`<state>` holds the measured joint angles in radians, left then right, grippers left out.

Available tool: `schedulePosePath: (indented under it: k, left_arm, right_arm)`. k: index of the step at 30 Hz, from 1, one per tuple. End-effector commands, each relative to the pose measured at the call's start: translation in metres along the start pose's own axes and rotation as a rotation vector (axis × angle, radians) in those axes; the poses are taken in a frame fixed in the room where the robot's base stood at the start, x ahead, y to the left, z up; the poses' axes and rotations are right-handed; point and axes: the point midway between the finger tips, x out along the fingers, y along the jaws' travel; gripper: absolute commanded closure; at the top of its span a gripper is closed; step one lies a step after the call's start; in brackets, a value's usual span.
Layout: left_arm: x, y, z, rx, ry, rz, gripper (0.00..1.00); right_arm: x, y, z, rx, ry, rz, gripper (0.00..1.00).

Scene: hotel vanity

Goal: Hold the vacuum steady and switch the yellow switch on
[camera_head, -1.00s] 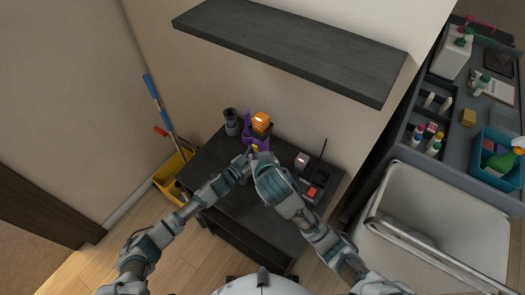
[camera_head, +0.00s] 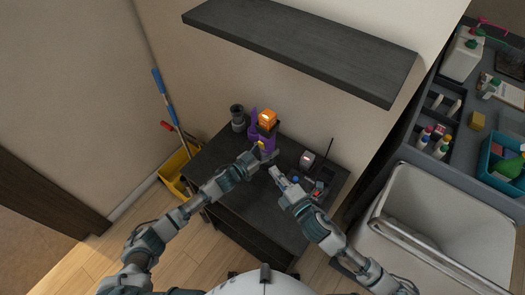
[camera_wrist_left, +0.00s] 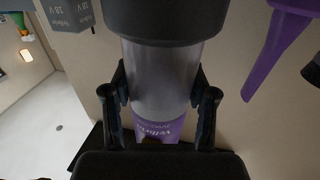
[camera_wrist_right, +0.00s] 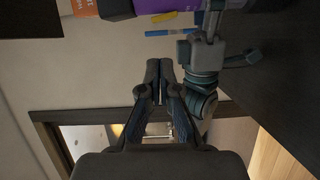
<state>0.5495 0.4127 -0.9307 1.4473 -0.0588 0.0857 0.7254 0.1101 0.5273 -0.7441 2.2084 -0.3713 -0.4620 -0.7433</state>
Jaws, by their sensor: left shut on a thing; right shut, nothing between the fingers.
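The vacuum (camera_head: 266,133), purple with an orange block on top, stands upright on the dark table. My left gripper (camera_head: 254,158) is shut on its clear grey cylinder, and the left wrist view shows a finger on each side of that cylinder (camera_wrist_left: 165,82). A small yellow part, seemingly the yellow switch (camera_wrist_right: 165,17), shows on the purple body at the top of the right wrist view. Whether it is on or off cannot be told. My right gripper (camera_head: 274,172) is shut and empty, apart from the vacuum, on its near side.
A dark cylindrical container (camera_head: 237,118) stands left of the vacuum. A white-topped device (camera_head: 306,160) and small red and blue items sit on the right of the table (camera_head: 240,205). A dark shelf (camera_head: 300,45) overhangs the back. A yellow bucket (camera_head: 174,170) stands at left.

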Motion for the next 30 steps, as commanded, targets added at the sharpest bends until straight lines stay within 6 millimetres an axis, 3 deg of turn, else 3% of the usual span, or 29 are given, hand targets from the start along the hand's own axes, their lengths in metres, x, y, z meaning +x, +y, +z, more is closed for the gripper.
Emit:
schedulePosePath:
  k: [6,19,23,30]
  left_arm:
    - [0.0,0.001,0.001,-0.002,0.0,0.002,0.99]
    - [0.001,0.001,0.001,-0.002,0.0,0.002,0.99]
    - [0.0,0.001,0.001,-0.002,0.0,0.002,0.99]
    - [0.001,0.001,0.001,-0.002,0.0,0.002,0.99]
  right_arm:
    - [-0.02,-0.008,-0.016,-0.199,0.104,0.051,1.0]
    - [-0.018,-0.008,-0.017,-0.213,0.112,0.058,1.0]
    - [-0.004,-0.006,-0.019,-0.213,0.112,0.06,1.0]
    - [0.044,-0.004,-0.025,-0.213,0.111,0.061,1.0]
